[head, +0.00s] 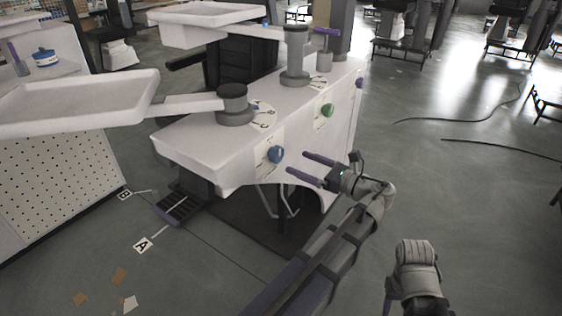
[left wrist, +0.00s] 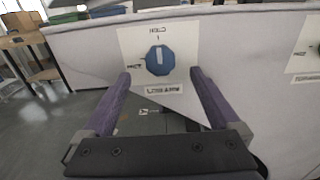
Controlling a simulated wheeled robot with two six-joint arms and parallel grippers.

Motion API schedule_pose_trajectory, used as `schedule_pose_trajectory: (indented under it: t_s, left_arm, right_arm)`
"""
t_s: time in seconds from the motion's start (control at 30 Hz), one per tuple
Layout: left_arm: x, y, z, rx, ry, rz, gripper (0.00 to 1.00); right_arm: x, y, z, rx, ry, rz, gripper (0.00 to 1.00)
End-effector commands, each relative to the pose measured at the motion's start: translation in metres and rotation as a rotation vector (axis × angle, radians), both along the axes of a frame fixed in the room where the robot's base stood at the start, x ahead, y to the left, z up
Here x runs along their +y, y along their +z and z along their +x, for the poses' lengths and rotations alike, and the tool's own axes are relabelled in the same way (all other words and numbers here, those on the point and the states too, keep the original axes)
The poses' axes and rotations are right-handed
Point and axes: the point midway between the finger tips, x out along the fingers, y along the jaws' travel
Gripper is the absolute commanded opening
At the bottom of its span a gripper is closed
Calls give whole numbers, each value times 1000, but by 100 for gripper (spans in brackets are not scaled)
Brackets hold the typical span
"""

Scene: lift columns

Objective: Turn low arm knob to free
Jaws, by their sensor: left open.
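The low arm knob (head: 276,154) is a blue round knob on a white label plate on the near side of the white column housing. In the left wrist view the knob (left wrist: 160,60) has a pale pointer line running roughly upward, toward a mark that seems to read HOLD. Smaller lettering at its left is too blurred to read surely; a plate below seems to read LOW ARM. My left gripper (head: 296,161) is open and empty, its two purple fingers pointing at the knob. The knob lies beyond and between the fingertips (left wrist: 160,73), apparently untouched. My right gripper does not show.
A green knob (head: 327,110) and a purple knob (head: 359,83) sit farther along the housing. White trays (head: 78,103) on swing arms stand above and left. A black pedal (head: 180,205) lies on the floor below.

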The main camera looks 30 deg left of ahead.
Motion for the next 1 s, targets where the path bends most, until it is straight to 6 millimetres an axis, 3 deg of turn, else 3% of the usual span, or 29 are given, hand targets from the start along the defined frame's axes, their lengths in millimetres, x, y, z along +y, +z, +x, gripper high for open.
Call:
schedule_pose_trajectory:
  t_s: [0.6,1.0]
  left_arm:
    - [73,0,5,-4,1,-3,96]
    - [77,0,6,-4,0,-3,93]
  right_arm:
    - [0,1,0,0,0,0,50]
    - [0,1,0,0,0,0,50]
